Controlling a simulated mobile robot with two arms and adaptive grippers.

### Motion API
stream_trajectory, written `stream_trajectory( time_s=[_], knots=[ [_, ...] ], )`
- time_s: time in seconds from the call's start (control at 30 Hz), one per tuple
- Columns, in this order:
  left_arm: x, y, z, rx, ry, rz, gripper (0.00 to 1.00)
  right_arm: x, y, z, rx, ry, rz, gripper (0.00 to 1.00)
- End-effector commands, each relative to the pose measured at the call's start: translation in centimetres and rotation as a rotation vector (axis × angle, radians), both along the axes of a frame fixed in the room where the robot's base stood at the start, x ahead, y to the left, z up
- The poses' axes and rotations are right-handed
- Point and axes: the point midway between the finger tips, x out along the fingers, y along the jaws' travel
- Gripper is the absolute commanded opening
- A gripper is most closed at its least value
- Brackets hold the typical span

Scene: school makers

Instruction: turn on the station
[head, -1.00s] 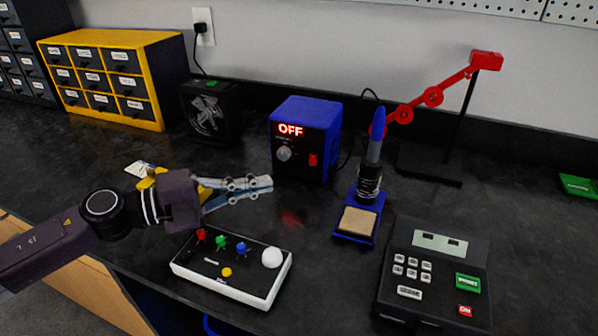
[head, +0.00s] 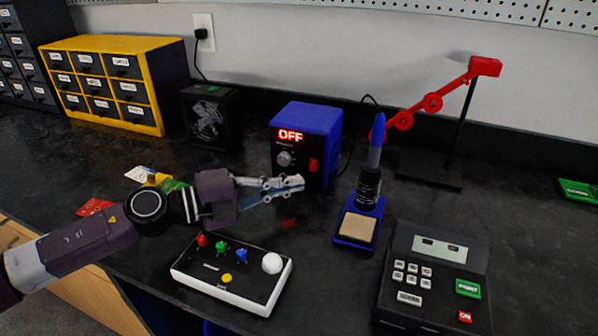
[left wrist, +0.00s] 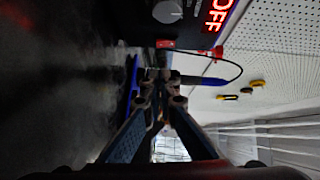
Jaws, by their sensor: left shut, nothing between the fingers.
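The blue soldering station (head: 322,135) stands at the back middle of the bench. Its red display reads OFF, with a grey knob (head: 285,158) below and a red switch (head: 313,165) at the lower right of its black front. My left gripper (head: 300,182) is shut and empty, its tips in front of the station, just below the switch in the picture. In the left wrist view the shut fingers (left wrist: 170,95) reach towards the red switch (left wrist: 165,44), with the knob (left wrist: 167,11) and OFF display at the top. I cannot tell whether they touch. My right gripper is not in view.
The soldering iron (head: 372,165) stands upright in its blue holder, right of the station. A white-edged control box (head: 255,303) with coloured knobs lies in front, below my gripper. A black keypad device (head: 420,245) is at the front right. A small fan (head: 208,117) stands left of the station.

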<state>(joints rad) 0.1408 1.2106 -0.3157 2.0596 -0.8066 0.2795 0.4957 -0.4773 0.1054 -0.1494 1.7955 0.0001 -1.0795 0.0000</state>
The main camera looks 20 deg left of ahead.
Motion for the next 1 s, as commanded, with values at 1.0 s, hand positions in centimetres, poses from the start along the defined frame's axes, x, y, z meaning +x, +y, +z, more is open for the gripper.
stream_trajectory(
  time_s=[1.0],
  knots=[
    [4.2, -0.5, -0.6, 0.0, -0.005, -0.001, 0.0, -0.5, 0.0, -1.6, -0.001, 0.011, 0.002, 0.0]
  ],
)
